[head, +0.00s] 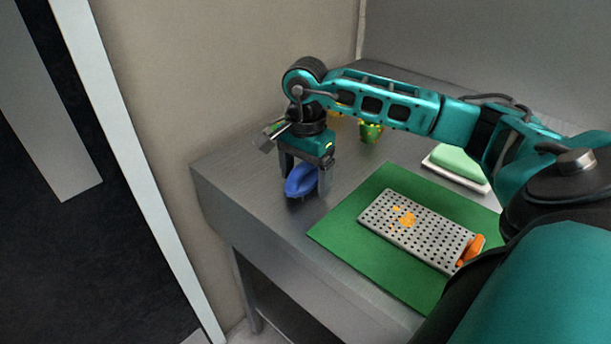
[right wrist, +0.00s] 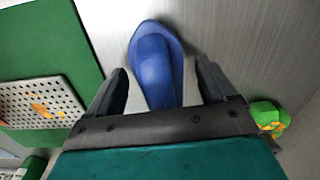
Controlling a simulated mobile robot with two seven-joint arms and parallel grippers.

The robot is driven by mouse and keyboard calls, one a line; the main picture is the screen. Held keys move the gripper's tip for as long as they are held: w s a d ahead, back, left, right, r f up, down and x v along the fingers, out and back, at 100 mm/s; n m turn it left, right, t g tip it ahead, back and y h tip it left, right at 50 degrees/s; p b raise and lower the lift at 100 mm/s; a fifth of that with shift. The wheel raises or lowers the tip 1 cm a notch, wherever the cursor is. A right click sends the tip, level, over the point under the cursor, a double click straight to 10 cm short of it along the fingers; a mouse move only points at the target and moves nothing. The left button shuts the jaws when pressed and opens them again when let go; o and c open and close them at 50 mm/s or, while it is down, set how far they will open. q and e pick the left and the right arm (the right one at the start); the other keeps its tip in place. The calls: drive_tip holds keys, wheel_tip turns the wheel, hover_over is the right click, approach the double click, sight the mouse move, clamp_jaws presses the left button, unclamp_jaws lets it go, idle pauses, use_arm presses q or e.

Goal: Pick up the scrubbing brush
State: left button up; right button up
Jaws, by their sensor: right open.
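The blue scrubbing brush (head: 300,181) lies near the left end of the grey metal table in the head view. My right gripper (head: 304,192) is above and around it, pointing down, with one finger on each side. In the right wrist view the brush (right wrist: 155,65) shows between the two open fingers of my right gripper (right wrist: 163,85), with a visible gap on both sides. Its lower part is hidden behind the gripper body. My left gripper is not in view.
A green mat (head: 340,221) with a perforated grey tray (head: 395,228) bearing orange bits lies to the right. An orange object (head: 471,249) is at the tray's end. A green-and-yellow item (head: 371,132) and a green sponge-like block (head: 457,163) stand farther back. A wall borders the table.

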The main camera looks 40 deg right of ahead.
sight(305, 163)
drive_tip(key=c, duration=1.2)
drive_tip(key=shift+r, duration=0.2)
wheel_tip(305, 163, up, 11)
drive_tip(key=shift+p, duration=0.35)
drive_tip(key=shift+r+p, duration=1.65)
drive_tip(key=shift+r, duration=2.7)
